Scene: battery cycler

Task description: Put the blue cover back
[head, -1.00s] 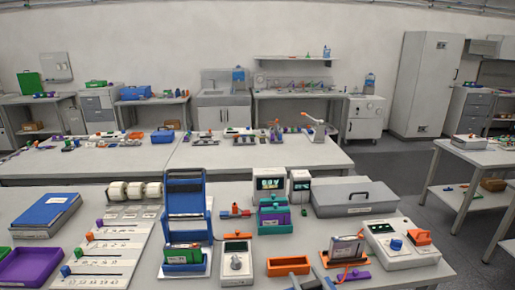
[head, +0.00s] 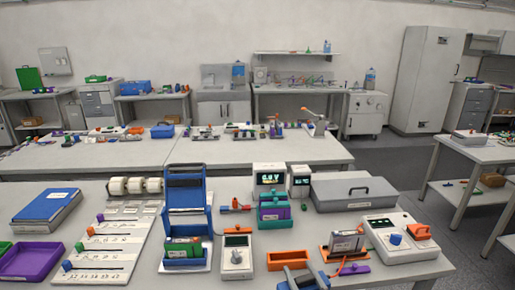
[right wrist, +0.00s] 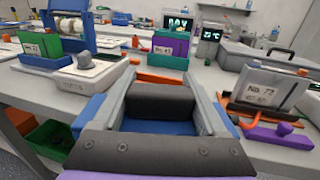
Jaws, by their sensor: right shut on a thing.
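The blue frame (head: 187,197) stands upright behind a blue holder (head: 185,261), with a dark pad across its upper part. The holder carries a green battery cell (head: 183,246) with a label. The holder also shows at the upper left of the right wrist view (right wrist: 57,60). My right gripper (head: 303,281) is at the front edge of the bench, low and right of the frame, apart from it. In the right wrist view its grey jaws (right wrist: 163,95) stand around a dark and blue piece that I cannot identify. My left gripper is out of view.
An orange tray (head: 288,261) lies just behind my right gripper. A grey meter (head: 236,255) stands between it and the holder. A labelled cell in an orange holder (head: 343,245) and a console (head: 398,238) stand to the right. A sloped slotted board (head: 105,245) lies left.

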